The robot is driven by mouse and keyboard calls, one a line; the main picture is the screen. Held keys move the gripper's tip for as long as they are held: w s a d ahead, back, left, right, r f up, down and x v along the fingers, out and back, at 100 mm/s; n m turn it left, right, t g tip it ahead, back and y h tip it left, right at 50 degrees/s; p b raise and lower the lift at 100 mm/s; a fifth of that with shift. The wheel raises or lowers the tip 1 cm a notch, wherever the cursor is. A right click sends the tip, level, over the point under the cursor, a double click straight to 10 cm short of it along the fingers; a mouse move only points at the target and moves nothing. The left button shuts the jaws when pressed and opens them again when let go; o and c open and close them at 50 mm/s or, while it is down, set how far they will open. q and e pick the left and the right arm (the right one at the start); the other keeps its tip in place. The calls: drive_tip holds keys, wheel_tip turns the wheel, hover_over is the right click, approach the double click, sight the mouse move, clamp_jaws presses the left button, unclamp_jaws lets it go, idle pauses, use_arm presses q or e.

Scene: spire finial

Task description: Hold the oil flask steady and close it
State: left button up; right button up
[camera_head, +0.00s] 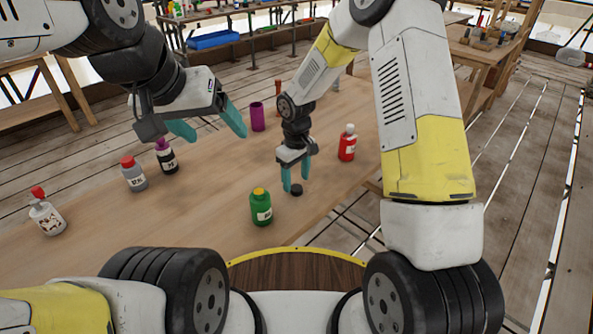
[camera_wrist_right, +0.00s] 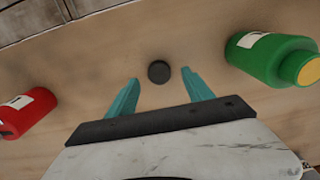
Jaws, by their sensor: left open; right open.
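A small round black cap (camera_head: 296,190) lies on the table. My right gripper (camera_head: 296,184) is open, pointing down close to it. In the right wrist view the cap (camera_wrist_right: 159,72) appears between the fingertips (camera_wrist_right: 160,78), with a gap on each side. A green bottle (camera_head: 261,209) with a yellow top stands left of the cap; it also shows in the right wrist view (camera_wrist_right: 268,57). A red bottle (camera_head: 347,145) with a pale top stands behind and right. I cannot tell which bottle is the oil flask. My left gripper (camera_head: 217,135) is open and empty above the table.
A white bottle (camera_head: 46,214) with a red cap, a grey bottle (camera_head: 133,175) with a red cap and a dark bottle (camera_head: 166,157) with a purple cap stand at the left. A purple cup (camera_head: 257,117) stands further back. The table (camera_head: 200,225) is bare around the green bottle.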

sight(297, 187)
drive_tip(key=shift+f, duration=1.5)
clamp_jaws()
